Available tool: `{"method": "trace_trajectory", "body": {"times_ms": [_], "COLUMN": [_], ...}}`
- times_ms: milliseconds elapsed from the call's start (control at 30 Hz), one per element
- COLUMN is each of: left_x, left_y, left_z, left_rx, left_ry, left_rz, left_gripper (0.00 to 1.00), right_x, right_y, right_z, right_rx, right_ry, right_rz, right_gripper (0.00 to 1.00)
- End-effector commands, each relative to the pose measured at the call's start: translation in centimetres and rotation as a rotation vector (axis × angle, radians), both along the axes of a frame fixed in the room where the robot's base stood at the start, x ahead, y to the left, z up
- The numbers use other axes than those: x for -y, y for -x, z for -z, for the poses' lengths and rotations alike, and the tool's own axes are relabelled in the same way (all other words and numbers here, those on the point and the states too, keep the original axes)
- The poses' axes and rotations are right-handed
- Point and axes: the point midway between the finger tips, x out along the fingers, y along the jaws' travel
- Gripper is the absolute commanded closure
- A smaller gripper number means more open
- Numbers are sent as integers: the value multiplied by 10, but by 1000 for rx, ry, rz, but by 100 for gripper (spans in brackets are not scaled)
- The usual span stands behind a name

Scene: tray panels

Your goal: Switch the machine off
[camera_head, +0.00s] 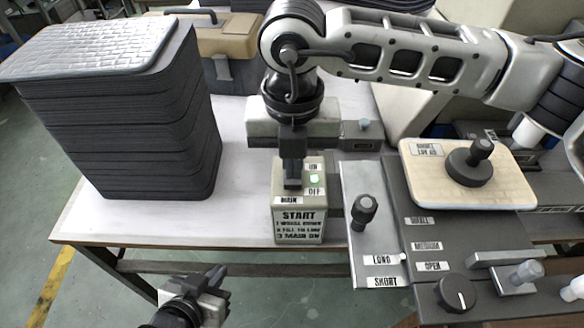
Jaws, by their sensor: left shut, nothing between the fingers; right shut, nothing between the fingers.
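The machine's switch box (299,238) stands near the table's front edge, with START instructions on its front. My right gripper (292,186) is shut and points down over the left part of the box top, beside the lamp. It hides the switch there, so I cannot tell the switch's position or whether the fingers touch it. My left gripper (222,272) is shut and empty, low in front of the table.
A tall stack of dark trays (120,120) stands on the left of the table, with a tan case (225,38) behind. Right of the box are a lever (364,208) marked LONG and SHORT, a knobbed wooden plate (515,165) and a dial (456,293). White tabletop lies clear between stack and box.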

Motion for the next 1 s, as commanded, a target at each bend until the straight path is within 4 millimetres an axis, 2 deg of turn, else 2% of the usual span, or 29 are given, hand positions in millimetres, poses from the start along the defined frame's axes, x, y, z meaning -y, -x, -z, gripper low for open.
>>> {"method": "trace_trajectory", "body": {"times_ms": [1000], "left_x": [1], "left_y": [0], "left_z": [15], "left_rx": [1], "left_ry": [2], "left_rz": [-1], "left_gripper": [100], "right_x": [0], "right_y": [0], "right_z": [14], "right_rx": [0], "right_ry": [0], "right_rz": [0], "right_gripper": [100]}}
